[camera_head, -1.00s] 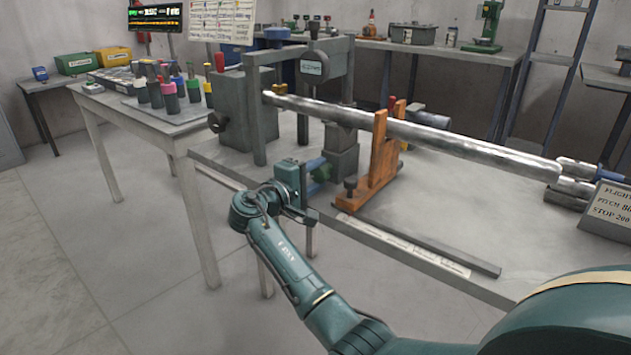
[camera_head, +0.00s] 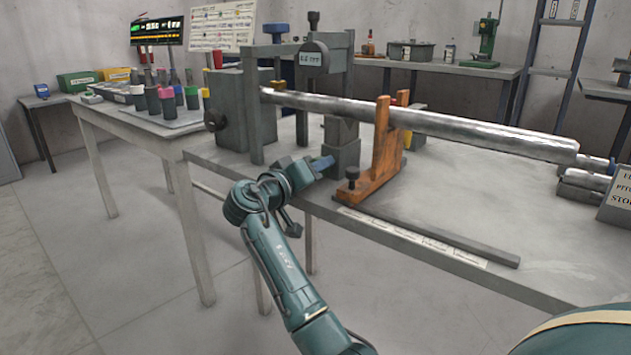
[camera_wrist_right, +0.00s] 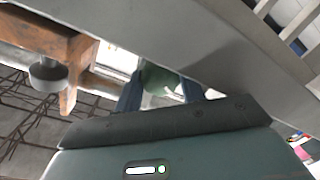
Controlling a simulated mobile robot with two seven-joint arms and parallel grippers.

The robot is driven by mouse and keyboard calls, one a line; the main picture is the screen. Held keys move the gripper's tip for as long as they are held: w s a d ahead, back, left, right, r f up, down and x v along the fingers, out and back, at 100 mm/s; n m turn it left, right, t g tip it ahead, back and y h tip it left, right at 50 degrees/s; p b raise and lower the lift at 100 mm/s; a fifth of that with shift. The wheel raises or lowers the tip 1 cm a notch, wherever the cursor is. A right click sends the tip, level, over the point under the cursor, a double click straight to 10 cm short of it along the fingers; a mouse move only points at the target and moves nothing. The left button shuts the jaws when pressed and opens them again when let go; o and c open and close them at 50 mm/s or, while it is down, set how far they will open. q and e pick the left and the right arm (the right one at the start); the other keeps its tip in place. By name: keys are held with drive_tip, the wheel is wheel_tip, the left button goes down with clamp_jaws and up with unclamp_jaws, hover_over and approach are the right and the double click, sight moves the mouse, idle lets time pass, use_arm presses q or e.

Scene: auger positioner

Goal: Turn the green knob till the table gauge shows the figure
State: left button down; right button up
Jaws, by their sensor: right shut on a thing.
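The green knob (camera_wrist_right: 160,80) shows in the right wrist view between the two blue fingers of my right gripper (camera_wrist_right: 161,92). The gripper is shut on it. In the head view my right gripper (camera_head: 322,164) is at the near side of the grey machine frame, tilted, and its body hides the knob. A dark gauge with a small pale readout (camera_head: 311,59) is on the upper part of the frame; its figures are too small to read surely. My left gripper is not in view.
A long metal shaft (camera_head: 440,124) runs across the bench (camera_head: 480,210), passing an orange support (camera_head: 386,150) just right of my gripper. A dark bar (camera_head: 440,234) lies along the front edge. A side table holds several coloured-capped bottles (camera_head: 168,101). A lit screen (camera_head: 157,30) stands behind.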

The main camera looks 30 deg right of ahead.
drive_tip(key=shift+f+m+b, duration=0.15)
drive_tip(key=shift+m+b, duration=0.8)
drive_tip(key=shift+m, duration=0.15)
drive_tip(key=o, duration=1)
drive_tip(key=shift+c, duration=0.2)
drive_tip(key=p+v, duration=0.2)
drive_tip(key=v, duration=1.1)
drive_tip(key=shift+p, duration=0.35)
drive_tip(key=shift+s, duration=0.1)
